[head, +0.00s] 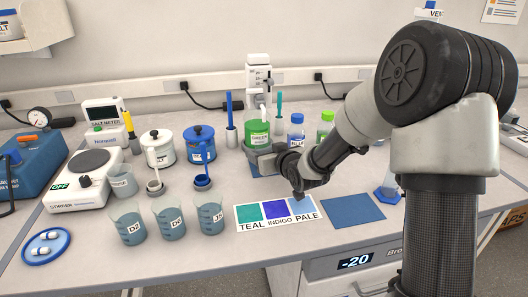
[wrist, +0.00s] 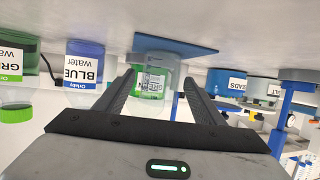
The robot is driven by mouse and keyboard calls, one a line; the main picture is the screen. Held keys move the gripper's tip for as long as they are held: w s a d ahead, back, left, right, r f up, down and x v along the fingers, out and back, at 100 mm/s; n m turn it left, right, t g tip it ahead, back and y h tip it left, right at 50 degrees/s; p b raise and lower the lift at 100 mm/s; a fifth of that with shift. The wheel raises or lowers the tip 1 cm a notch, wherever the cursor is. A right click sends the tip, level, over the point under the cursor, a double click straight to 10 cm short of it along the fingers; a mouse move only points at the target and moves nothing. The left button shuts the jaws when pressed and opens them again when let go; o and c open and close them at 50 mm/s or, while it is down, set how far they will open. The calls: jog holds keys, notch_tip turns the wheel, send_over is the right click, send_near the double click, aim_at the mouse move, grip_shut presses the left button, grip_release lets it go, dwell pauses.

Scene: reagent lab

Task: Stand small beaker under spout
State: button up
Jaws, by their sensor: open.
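In the wrist view, which is upside down, the clear vessel (wrist: 152,82) shows between the two open fingers of my gripper (wrist: 158,88). I cannot tell whether the fingers touch it. A blue pad (wrist: 190,46) lies by its base. My gripper hides the vessel's lower part in the head view.
A blue bottle (head: 296,132) and a green-capped bottle (head: 326,123) stand to the right. Several labelled beakers, such as D2 (head: 129,228), line the front left. A colour card (head: 278,223) lies in front, with an empty blue mat (head: 352,207) beside it.

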jog(key=p+v, duration=0.1)
jog(key=v, duration=1)
jog(key=shift+s+p, duration=0.2)
jog(key=shift+p, duration=0.1)
jog(key=shift+c, duration=0.4)
dwell(1.0)
